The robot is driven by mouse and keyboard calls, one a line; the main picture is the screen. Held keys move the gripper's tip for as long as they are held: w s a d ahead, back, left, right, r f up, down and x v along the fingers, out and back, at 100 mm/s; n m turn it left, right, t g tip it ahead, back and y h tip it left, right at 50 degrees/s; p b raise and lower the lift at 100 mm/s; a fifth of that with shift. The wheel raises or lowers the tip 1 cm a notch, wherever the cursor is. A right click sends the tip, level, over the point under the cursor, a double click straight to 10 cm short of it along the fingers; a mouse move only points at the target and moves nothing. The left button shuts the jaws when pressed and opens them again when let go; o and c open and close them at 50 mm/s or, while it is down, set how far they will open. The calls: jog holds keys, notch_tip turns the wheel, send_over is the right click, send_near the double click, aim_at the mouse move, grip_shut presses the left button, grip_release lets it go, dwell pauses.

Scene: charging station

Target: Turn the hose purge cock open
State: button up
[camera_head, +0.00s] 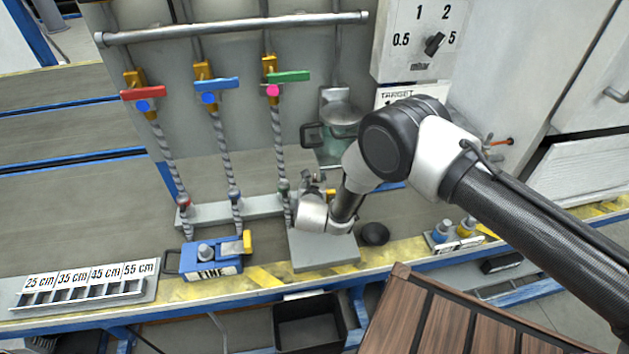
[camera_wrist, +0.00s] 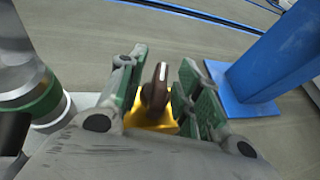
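The purge cock shows in the wrist view as a dark brown lever (camera_wrist: 155,88) with a white mark on its end, standing on a yellow body (camera_wrist: 152,118). My gripper (camera_wrist: 160,75) has its green-padded fingers apart, one on each side of the lever. A narrow gap shows at the lever; I cannot tell whether either pad touches it. In the head view my gripper (camera_head: 318,180) points down by the right-hand hose, over the grey stand. The cock is mostly hidden there; a bit of yellow (camera_head: 330,193) shows beside the fingers.
A silver coupling with a green band (camera_wrist: 40,100) stands close left of my fingers, and a blue post (camera_wrist: 262,72) stands to the right. Red (camera_head: 143,93), blue (camera_head: 216,84) and green (camera_head: 290,76) valve handles are on the panel. A blue box (camera_head: 212,262) sits front left.

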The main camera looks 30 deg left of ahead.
jog(key=c, duration=0.7)
jog(key=shift+w+d+n+g+y, duration=0.15)
jog(key=shift+n+g+y, duration=0.15)
jog(key=shift+n+y, duration=0.2)
jog(key=shift+r+n+g+y, duration=0.1)
jog(key=shift+n+g+y, duration=0.6)
jog(key=shift+n+y, duration=0.3)
jog(key=o, duration=0.7)
jog(key=shift+s, duration=0.2)
jog(key=v, duration=1.1)
jog(key=shift+s+r, duration=0.2)
jog(key=shift+s, duration=0.1)
jog(key=shift+d, duration=0.15)
